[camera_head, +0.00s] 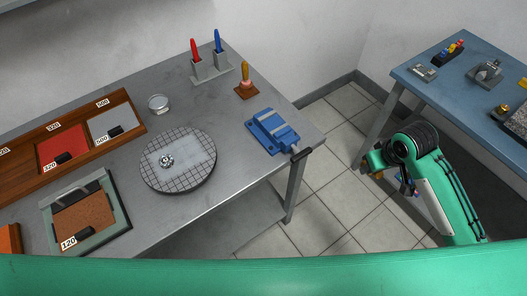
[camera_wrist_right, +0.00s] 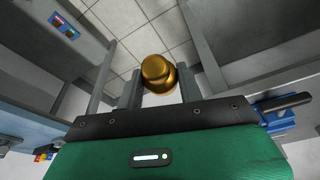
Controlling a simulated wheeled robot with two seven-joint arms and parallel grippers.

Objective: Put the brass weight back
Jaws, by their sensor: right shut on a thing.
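My right gripper (camera_head: 374,166) is over the tiled floor, in the gap between the grey table and the blue table. It is shut on the brass weight (camera_wrist_right: 156,70), a rounded gold piece with a narrower knob, held between the two fingers in the right wrist view. In the head view only a small gold patch of it shows at the gripper, and the arm hides part of the jaws. Another small brass-coloured piece (camera_head: 503,108) is at the right side of the blue table. My left gripper is not in view.
The grey table (camera_head: 215,195) bears a blue vise (camera_head: 272,131) at its right edge, a round gridded plate (camera_head: 196,181), a plunger-like tool (camera_head: 245,82) and a pen holder (camera_head: 211,69). The blue table (camera_head: 455,85) holds several small items. Floor tiles (camera_head: 330,180) between the tables are clear.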

